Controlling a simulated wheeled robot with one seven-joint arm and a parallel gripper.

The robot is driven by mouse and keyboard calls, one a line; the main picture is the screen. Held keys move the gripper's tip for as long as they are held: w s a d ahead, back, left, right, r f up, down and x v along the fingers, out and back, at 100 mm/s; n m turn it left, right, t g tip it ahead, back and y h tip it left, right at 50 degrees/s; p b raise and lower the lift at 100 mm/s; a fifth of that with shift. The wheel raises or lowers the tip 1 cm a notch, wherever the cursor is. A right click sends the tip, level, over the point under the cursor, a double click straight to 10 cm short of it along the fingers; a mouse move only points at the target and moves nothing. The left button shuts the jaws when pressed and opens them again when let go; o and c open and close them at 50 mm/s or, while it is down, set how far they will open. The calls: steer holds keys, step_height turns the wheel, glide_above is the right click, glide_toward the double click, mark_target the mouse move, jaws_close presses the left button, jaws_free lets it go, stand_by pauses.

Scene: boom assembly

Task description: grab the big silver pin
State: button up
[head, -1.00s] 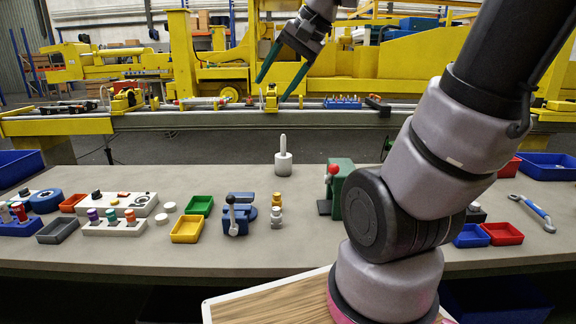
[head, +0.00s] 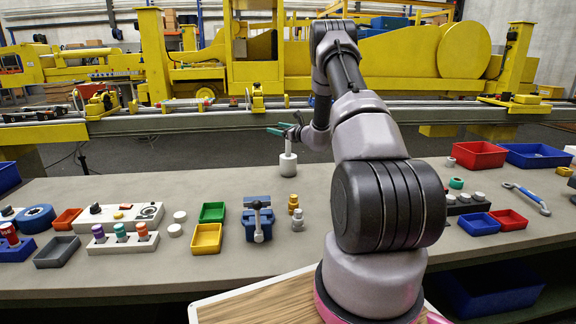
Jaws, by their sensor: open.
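The big silver pin stands upright in a pale round base (head: 288,163) at the back middle of the table. Its shaft (head: 288,145) rises from the base. My gripper (head: 275,128) is turned sideways, with its green fingers pointing left, at about the height of the pin's top. The fingers are apart and hold nothing. In this view the gripper overlaps the top of the pin. I cannot tell whether the fingers are around the pin, behind it or in front of it.
A blue vise (head: 258,220) and small silver (head: 298,222) and brass parts stand in front. Green (head: 212,212) and yellow (head: 206,238) bins lie left of them. My arm covers the table's middle right. The yellow machine's rail (head: 190,120) runs behind. Table left of the pin is clear.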

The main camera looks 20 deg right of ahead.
mark_target(290, 145)
steer(key=d+f+m+t+h, duration=0.2)
steer(key=d+f+m+h, duration=0.3)
steer(key=d+f, duration=0.5)
steer(key=w, duration=0.3)
steer(key=w+a+f, duration=0.1)
steer(key=w, duration=0.1)
steer(key=shift+w+a+f, duration=0.1)
steer(key=shift+w+a, duration=0.1)
steer(key=shift+w, duration=1.3)
steer(key=shift+w+a+f, duration=0.1)
steer(key=shift+w+a, duration=0.05)
steer(key=shift+w, duration=1.35)
jaws_close()
steer(key=shift+r, duration=0.2)
